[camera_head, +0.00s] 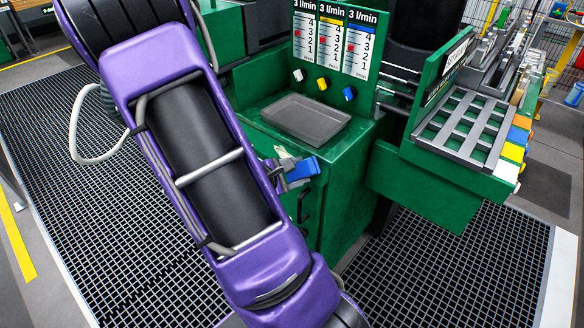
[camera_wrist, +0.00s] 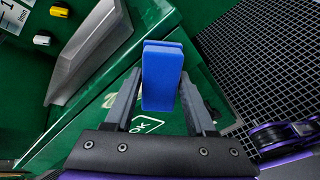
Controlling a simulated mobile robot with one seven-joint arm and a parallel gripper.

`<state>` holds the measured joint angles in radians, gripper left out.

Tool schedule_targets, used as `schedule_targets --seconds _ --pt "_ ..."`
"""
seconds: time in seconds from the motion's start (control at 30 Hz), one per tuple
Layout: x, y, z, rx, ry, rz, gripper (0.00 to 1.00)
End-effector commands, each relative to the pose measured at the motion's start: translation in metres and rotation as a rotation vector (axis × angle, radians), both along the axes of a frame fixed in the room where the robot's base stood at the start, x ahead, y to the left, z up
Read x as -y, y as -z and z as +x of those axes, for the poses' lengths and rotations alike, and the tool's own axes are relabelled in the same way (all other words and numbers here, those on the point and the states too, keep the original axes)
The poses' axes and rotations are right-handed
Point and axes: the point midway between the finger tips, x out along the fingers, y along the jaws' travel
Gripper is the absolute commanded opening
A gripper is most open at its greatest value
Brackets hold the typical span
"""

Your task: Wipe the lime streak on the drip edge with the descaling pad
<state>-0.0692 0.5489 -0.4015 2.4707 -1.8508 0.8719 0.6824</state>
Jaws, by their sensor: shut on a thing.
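My gripper (camera_wrist: 160,88) is shut on a blue block-shaped pad (camera_wrist: 162,72), which sticks out between the two dark fingers in the wrist view. In the head view the blue pad (camera_head: 303,169) shows beside the upper front corner of the green cabinet (camera_head: 350,165), with my purple arm hiding part of the gripper. The cabinet's top edge (camera_wrist: 62,138) runs diagonally behind the fingers in the wrist view. A pale smear (camera_wrist: 110,97) shows near this edge, partly hidden by the left finger; it may be the lime streak. Whether the pad touches the cabinet I cannot tell.
A grey shallow tray (camera_head: 305,118) sits on the cabinet top. Flow gauges (camera_head: 332,40) with coloured knobs stand behind it. A green unit with a slotted metal rack (camera_head: 465,125) juts out at the right. Dark floor grating (camera_head: 450,270) lies below.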

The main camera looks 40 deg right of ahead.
Motion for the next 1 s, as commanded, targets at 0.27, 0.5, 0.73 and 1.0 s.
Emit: schedule_targets --seconds 0.27,0.5,0.73,1.0 --pt "-0.001 0.000 0.010 0.002 -0.002 0.000 0.11" --pt "-0.001 0.001 0.030 0.002 -0.002 0.000 0.11" --pt "-0.001 0.000 0.038 0.002 -0.004 -0.001 0.11" --pt "-0.004 0.000 0.060 0.002 -0.004 -0.001 0.11"
